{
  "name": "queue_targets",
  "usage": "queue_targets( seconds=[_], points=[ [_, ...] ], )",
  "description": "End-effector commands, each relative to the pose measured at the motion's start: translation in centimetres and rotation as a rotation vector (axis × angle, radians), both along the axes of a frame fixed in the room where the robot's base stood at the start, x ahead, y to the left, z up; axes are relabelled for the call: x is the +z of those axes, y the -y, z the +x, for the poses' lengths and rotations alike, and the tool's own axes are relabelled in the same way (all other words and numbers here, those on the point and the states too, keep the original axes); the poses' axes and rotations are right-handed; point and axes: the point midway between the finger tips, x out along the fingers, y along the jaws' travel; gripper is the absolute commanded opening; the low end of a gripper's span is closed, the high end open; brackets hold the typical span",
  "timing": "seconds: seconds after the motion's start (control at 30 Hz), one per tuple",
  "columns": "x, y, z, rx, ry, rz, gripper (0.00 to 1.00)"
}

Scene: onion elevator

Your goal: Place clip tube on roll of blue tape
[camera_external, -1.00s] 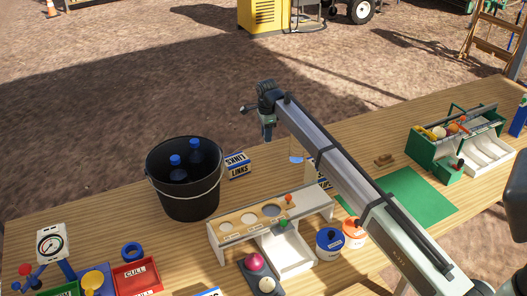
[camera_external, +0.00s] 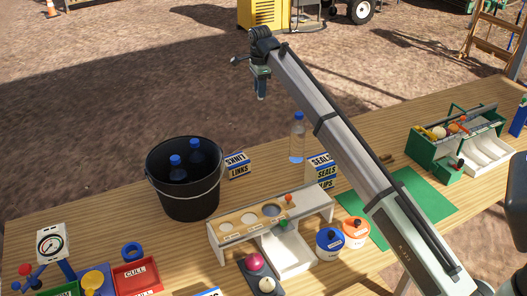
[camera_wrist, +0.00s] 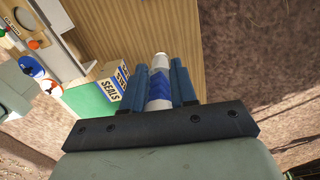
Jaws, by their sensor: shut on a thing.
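The tube is hard to make out in the external view. The roll of blue tape (camera_external: 132,252) is a blue ring at the front left of the table, behind the red CULL bin. It is well away from my gripper and not seen in the wrist view.
A black bucket (camera_external: 172,195) with blue-capped bottles stands left of centre. A gauge (camera_external: 50,245) stands left of the tape.

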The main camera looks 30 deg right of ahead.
Motion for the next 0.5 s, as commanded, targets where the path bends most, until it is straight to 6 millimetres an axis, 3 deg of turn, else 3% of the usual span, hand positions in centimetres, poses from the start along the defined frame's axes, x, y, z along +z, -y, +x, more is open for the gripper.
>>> queue_targets(
  seconds=[0.27,0.5],
  points=[
    [0.0,-8.0,-0.7,0.156,0.001,0.000,0.00],
    [0.0,-18.1,-2.5,0.360,0.001,0.000,0.00]
  ],
)
